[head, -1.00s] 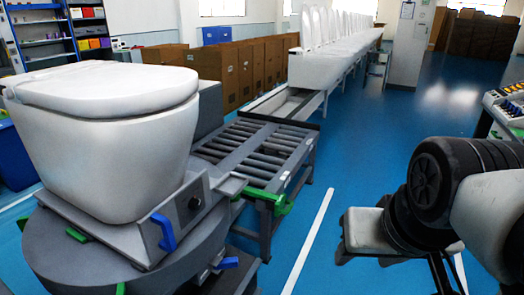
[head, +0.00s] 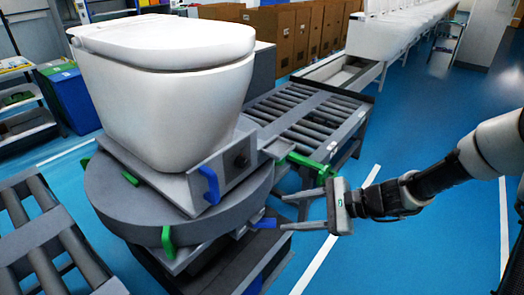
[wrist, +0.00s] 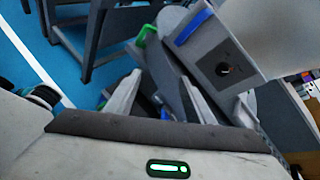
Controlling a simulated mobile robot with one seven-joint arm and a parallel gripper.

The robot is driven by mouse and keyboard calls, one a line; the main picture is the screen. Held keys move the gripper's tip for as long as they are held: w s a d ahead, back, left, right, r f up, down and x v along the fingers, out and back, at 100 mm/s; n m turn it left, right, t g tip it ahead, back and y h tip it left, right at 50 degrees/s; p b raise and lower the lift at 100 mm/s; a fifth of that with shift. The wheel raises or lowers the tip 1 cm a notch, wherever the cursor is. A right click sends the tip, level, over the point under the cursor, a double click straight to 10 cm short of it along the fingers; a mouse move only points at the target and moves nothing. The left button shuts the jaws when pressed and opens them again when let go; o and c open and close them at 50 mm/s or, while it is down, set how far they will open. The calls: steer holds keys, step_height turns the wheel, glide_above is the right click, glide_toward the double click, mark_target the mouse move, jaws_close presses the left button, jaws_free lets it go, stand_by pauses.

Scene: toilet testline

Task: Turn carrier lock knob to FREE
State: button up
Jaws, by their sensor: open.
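The knob's marking is too small to read.
The carrier sits on a round grey turntable (head: 120,205) with green tabs. A blue lever (head: 265,222) lies close to my fingertips in the head view. A roller conveyor (head: 310,122) with a green handle (head: 309,164) stands behind.

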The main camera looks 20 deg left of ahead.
steer(key=w+a+f+m+t+y, duration=0.1)
steer(key=w+a+m+t+y, duration=0.2)
steer(key=w+m, duration=0.2)
steer(key=m+t+y, duration=0.1)
steer(key=m+t, duration=0.3)
steer(key=m, duration=0.2)
glide_toward(244, 164)
steer(key=b+x, duration=0.2)
steer(key=x, duration=0.7)
steer(key=shift+b, duration=0.35)
steer(key=shift+d, duration=0.1)
steer(key=c, duration=1.1)
steer(key=shift+o, duration=0.2)
